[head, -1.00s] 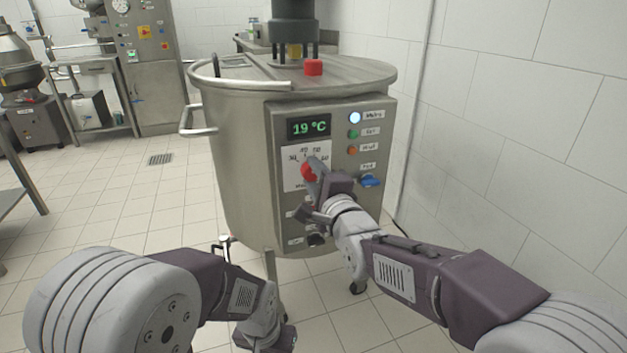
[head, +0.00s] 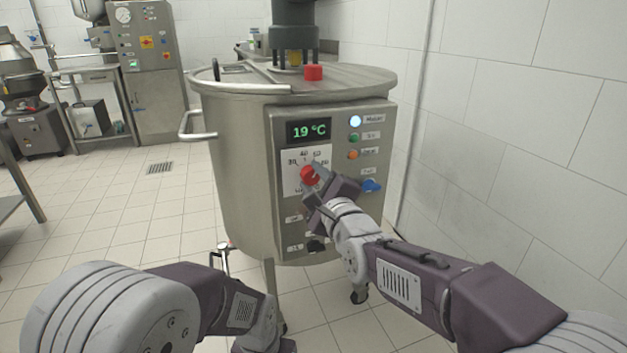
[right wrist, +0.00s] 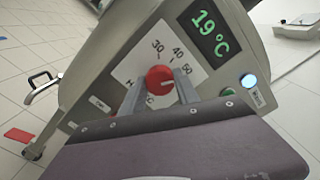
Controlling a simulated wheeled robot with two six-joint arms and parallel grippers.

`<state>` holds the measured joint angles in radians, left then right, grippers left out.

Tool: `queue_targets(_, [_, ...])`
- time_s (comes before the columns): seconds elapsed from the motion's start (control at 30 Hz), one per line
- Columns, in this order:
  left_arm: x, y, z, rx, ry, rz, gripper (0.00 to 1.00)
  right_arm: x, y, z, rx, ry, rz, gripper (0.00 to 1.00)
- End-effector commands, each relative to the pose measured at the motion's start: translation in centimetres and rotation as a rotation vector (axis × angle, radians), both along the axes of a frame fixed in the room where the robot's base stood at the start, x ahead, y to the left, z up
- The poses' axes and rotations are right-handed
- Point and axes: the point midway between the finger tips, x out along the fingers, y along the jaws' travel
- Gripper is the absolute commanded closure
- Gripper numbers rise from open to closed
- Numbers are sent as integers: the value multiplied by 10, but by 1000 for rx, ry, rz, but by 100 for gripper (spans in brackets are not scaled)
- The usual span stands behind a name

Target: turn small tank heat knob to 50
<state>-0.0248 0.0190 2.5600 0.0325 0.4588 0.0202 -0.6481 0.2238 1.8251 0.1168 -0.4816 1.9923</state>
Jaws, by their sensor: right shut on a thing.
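The small tank (head: 235,170) stands ahead with a control panel on its front. The red heat knob (head: 309,175) sits on a white dial plate (head: 293,182) below a green display (head: 309,130) reading 19 °C. My right gripper (head: 316,184) is shut on the knob. In the right wrist view the knob (right wrist: 159,79) lies between its two fingers, and the dial marks 30, 40 and 50 show around it. The knob's pointer is too small to read. My left gripper (head: 264,345) hangs low at the bottom edge, away from the tank, its fingers unclear.
A lit white button (head: 355,121), a green button (head: 354,138) and an orange button (head: 353,154) line the panel's right side. A blue knob (head: 371,185) is close to my right gripper. A tiled wall (head: 500,140) stands to the right. Open floor lies left.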

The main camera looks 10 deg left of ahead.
Motion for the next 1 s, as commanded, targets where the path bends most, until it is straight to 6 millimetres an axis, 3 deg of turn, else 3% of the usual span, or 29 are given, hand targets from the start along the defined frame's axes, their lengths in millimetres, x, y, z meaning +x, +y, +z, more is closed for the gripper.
queue_targets(0.17, [0, 0, 0, 0, 0, 0, 64, 0, 0, -2, -4, 4, 1, 100])
queue_targets(0.2, [0, 0, 0, 0, 0, 0, 64, 0, 0, -2, -4, 4, 1, 57])
queue_targets(0.27, [0, 0, 0, 0, 0, 0, 64, 0, 0, -2, -3, 3, 0, 41])
queue_targets(0.67, [0, 0, 4, 0, 0, 0, 64, -6, -4, 1, -3, 1, 0, 41])
queue_targets(1.0, [0, 0, 25, 0, 0, 0, 64, -60, -40, 2, -3, 1, 1, 41])
